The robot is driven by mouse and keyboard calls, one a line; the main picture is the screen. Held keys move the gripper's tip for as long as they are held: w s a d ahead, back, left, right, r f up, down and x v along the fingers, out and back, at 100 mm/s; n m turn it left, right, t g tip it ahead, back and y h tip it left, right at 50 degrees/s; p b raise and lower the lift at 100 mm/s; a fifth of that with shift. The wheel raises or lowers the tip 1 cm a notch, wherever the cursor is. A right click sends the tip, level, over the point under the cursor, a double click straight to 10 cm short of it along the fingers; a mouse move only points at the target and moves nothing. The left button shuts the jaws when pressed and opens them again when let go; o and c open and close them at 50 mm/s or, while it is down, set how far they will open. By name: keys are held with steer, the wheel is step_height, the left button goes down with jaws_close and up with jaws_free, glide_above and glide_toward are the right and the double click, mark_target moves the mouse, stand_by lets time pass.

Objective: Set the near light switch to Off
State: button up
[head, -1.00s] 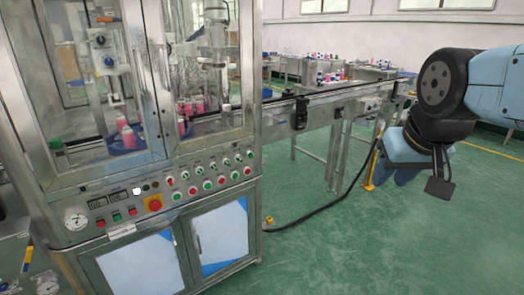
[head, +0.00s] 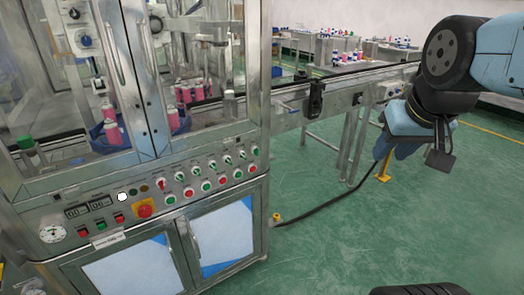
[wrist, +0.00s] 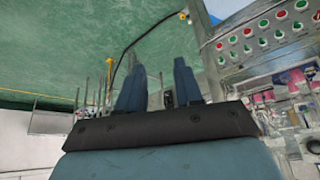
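The control panel (head: 160,200) runs along the front of the steel machine on the left. It carries rows of small red and green buttons and switches (head: 215,172), a red button on a yellow plate (head: 144,208) and a lit white lamp (head: 122,197). I cannot tell which control is the near light switch, nor its setting. My gripper (head: 397,150) hangs at the right, well apart from the panel. In the wrist view, its two blue fingers (wrist: 160,70) stand apart with nothing between them. The panel controls (wrist: 262,30) show upside down there.
A conveyor (head: 340,92) reaches right from the machine. A black cable (head: 325,210) lies on the green floor with a yellow post (head: 384,168) beside it. Cabinet doors (head: 215,240) are below the panel. The floor in front is clear.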

mark_target(257, 152)
steer(key=w+a+f+n+t, duration=0.15)
steer(key=w+f, duration=0.25)
steer(key=w, duration=0.5)
steer(key=w+a+f+t+y, duration=0.15)
steer(key=w+f, duration=0.25)
steer(key=w, duration=0.6)
steer(key=w+a+f+n+t, duration=0.1)
steer(key=w+a+f+t, duration=0.15)
steer(key=w, duration=0.65)
steer(key=w+a+f+m+t+y, duration=0.1)
steer(key=w+a+f+t+y, duration=0.2)
steer(key=a+f, duration=0.5)
steer(key=w+a+f+m+t+y, duration=0.1)
steer(key=w+a+f+y, duration=0.35)
steer(key=f, duration=0.75)
steer(key=shift+y, duration=0.5)
steer(key=x, duration=1.1)
steer(key=shift+w+a+r, duration=0.25)
steer(key=shift+w, duration=0.05)
steer(key=shift+c, duration=0.4)
